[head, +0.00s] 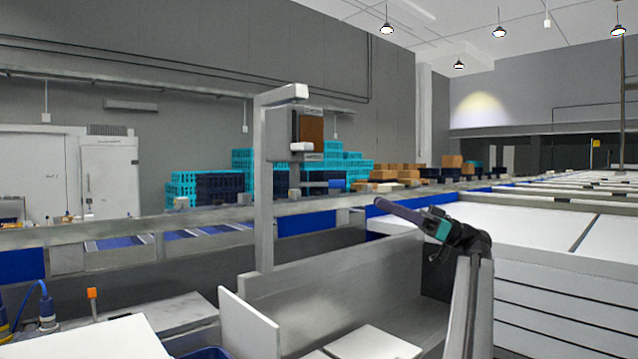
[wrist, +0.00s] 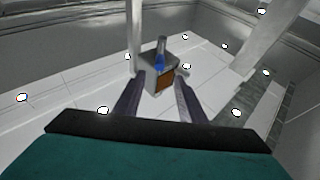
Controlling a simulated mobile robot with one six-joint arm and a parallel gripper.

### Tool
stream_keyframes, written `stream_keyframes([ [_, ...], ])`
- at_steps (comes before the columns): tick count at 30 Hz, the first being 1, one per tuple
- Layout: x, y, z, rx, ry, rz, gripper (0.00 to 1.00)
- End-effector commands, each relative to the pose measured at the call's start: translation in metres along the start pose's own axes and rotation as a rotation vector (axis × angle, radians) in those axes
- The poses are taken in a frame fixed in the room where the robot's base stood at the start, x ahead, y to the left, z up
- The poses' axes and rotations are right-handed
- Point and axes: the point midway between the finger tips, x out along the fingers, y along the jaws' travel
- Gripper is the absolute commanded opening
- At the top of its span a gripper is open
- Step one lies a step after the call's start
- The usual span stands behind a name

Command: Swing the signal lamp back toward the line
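A tall grey post (head: 263,190) with a short top arm carries a grey box with an amber-brown panel (head: 311,130), which looks like the signal lamp. A small white block sits at its front. In the wrist view the lamp box (wrist: 150,68) shows between and beyond my fingertips, with its amber panel facing down the picture and a blue-and-grey piece on it. My gripper (head: 379,203) is to the right of and below the lamp in the head view, pointing left. Its two dark fingers are apart with nothing between them; no contact shows.
A grey trough with upright walls (head: 330,262) lies below the post and my arm. A conveyor rail (head: 110,230) runs behind it. Teal and dark crates (head: 243,160) are stacked farther back. White panelled tables (head: 540,223) fill the right. Open air lies between gripper and lamp.

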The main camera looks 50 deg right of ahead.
Motion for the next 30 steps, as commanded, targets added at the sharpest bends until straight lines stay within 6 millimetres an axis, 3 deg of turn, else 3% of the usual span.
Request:
stream_keyframes([
  [17,0.016,-0.001,0.002,0.003,0.002,-0.018,0.37],
  [23,0.033,-0.002,0.001,0.003,0.002,-0.018,0.37],
  [30,0.066,-0.003,0.001,0.003,0.002,-0.019,0.37],
])
